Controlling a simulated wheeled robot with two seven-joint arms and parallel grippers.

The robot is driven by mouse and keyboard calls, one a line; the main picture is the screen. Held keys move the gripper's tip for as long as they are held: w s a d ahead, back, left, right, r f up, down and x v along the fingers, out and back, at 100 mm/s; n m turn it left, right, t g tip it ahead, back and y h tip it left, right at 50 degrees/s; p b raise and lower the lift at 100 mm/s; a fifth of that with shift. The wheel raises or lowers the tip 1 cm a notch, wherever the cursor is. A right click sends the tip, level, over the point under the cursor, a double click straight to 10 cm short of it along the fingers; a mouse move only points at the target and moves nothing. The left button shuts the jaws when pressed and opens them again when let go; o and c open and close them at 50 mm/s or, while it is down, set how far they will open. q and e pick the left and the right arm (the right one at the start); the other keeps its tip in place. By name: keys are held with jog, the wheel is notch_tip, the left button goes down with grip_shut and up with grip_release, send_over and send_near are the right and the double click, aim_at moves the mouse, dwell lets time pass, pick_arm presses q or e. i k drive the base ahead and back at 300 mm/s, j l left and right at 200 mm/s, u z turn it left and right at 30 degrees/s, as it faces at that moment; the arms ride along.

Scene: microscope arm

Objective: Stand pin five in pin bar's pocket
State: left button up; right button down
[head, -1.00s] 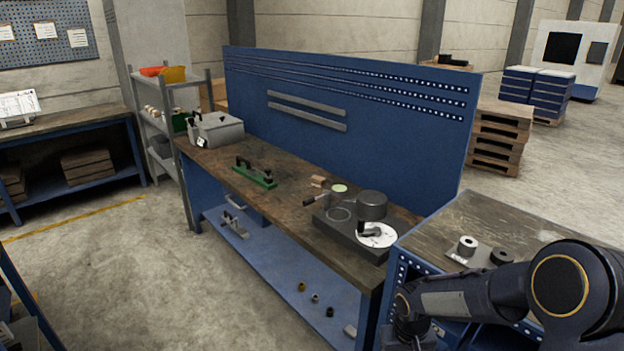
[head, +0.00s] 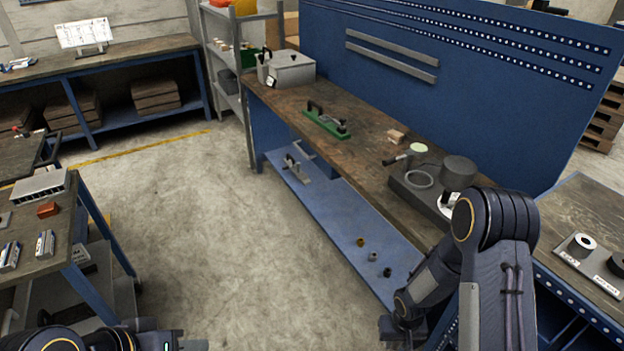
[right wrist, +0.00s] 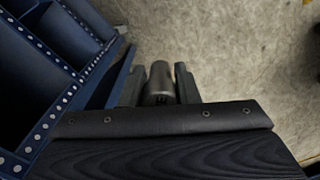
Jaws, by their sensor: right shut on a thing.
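In the right wrist view my right gripper (right wrist: 159,88) is shut on a dark grey cylindrical pin (right wrist: 160,82), held between its two fingers. Small marks show on the pin but are too small to read. In the head view the right arm hangs down beside the bench's front right corner, its gripper low and mostly hidden. My left gripper (head: 185,345) is at the bottom edge of the head view, partly cut off; its jaws are unclear. I cannot tell for certain which thing is the pin bar; a grey slotted block (head: 40,187) lies on the left table.
The long bench (head: 285,101) carries a green fixture (head: 325,122) and a dark base plate (head: 408,190) with round parts. Several small cylinders (head: 372,257) stand on its blue lower shelf (head: 345,220). Open floor (head: 210,230) lies between the bench and the left table (head: 75,225).

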aim_at(325, 120)
jog(key=i+j+u, duration=0.3)
jog(key=i, duration=0.15)
jog(key=i+j+u, duration=0.15)
jog(key=i+u, duration=0.5)
jog(key=i, duration=0.25)
jog(key=i+j+z, duration=0.1)
jog(key=i+z, duration=0.35)
jog(key=i+j+z, duration=0.2)
jog(key=i+z, duration=0.25)
jog(key=i+j+z, duration=0.4)
jog(key=k+l, duration=0.05)
jog(key=k, duration=0.05)
